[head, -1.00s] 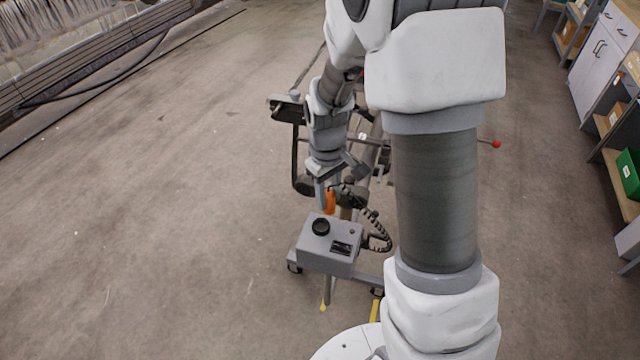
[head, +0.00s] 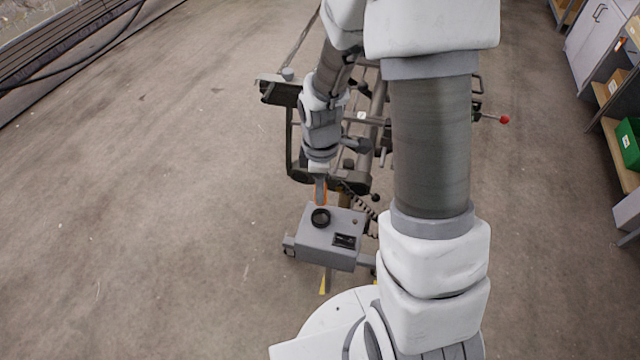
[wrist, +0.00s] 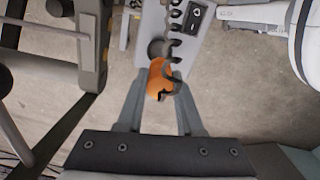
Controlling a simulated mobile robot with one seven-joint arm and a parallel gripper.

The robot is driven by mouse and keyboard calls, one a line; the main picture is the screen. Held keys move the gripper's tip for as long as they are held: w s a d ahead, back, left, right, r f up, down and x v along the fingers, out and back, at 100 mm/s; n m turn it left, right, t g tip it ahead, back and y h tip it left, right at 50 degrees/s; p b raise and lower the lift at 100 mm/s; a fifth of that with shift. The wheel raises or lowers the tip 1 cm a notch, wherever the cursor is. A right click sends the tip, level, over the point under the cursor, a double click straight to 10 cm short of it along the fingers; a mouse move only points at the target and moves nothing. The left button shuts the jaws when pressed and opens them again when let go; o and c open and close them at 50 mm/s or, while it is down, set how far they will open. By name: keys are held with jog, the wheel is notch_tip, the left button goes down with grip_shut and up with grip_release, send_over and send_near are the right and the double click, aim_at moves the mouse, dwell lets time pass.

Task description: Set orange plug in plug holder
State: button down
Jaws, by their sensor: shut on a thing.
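My gripper (head: 320,192) is shut on the orange plug (wrist: 160,78) and points down. In the head view a little orange of the plug (head: 325,192) shows around the fingers, just behind the black round holder (head: 320,218) on top of the grey box (head: 333,235). In the wrist view the plug sits between the fingers, with its far end near the dark round holder (wrist: 156,48). I cannot tell whether the plug touches the holder.
The grey box stands at the near end of a dark metal frame (head: 300,180) with bars and a red-knobbed rod (head: 504,119). Shelves with a green bin (head: 628,143) stand at the right. Open concrete floor (head: 150,200) lies to the left.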

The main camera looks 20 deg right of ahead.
jog(key=shift+f+b, duration=1.9)
jog(key=shift+f, duration=0.75)
jog(key=shift+f+b, duration=1.1)
jog(key=shift+f, duration=0.3)
dwell(0.5)
dwell(0.4)
jog(key=shift+c, duration=2.4)
grip_release()
jog(key=shift+r, duration=0.15)
